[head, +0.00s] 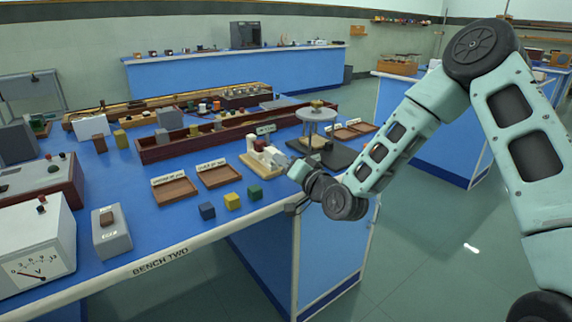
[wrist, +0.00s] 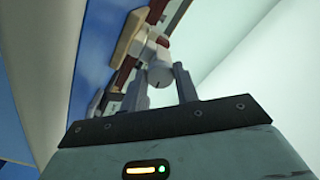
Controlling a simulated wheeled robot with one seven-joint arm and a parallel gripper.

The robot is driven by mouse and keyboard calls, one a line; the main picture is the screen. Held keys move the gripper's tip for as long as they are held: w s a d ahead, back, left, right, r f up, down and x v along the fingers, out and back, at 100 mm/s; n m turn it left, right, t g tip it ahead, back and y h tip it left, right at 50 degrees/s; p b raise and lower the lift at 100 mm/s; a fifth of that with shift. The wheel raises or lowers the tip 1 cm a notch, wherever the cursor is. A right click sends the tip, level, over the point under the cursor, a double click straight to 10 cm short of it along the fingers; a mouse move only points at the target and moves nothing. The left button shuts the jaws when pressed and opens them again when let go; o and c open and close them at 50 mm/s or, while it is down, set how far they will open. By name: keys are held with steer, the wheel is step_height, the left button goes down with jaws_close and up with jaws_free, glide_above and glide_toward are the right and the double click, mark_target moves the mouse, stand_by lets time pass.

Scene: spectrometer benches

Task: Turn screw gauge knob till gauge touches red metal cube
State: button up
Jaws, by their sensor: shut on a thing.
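The screw gauge (head: 268,153) stands on a pale wooden base (head: 251,164) near the right end of the blue bench. A small red metal cube (head: 259,145) shows at the gauge; whether the gauge touches it is too small to tell. My gripper (head: 297,171) is at the right end of the gauge. In the wrist view, my gripper's two fingers (wrist: 160,76) are shut on the grey round knob (wrist: 159,74) of the gauge. The wooden base (wrist: 131,34) and a small red patch (wrist: 163,41) show beyond the knob.
Blue, yellow and green cubes (head: 232,201) lie near the bench's front edge. Two brown trays (head: 219,176) with labels sit left of the gauge. A round-topped stand (head: 316,115) on a black base is behind my gripper. A voltmeter (head: 40,245) stands at front left.

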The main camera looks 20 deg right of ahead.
steer(key=o, duration=1)
steer(key=shift+c, duration=0.2)
steer(key=shift+s, duration=0.1)
steer(key=p+v, duration=1.1)
steer(key=v, duration=0.6)
steer(key=shift+s, duration=0.1)
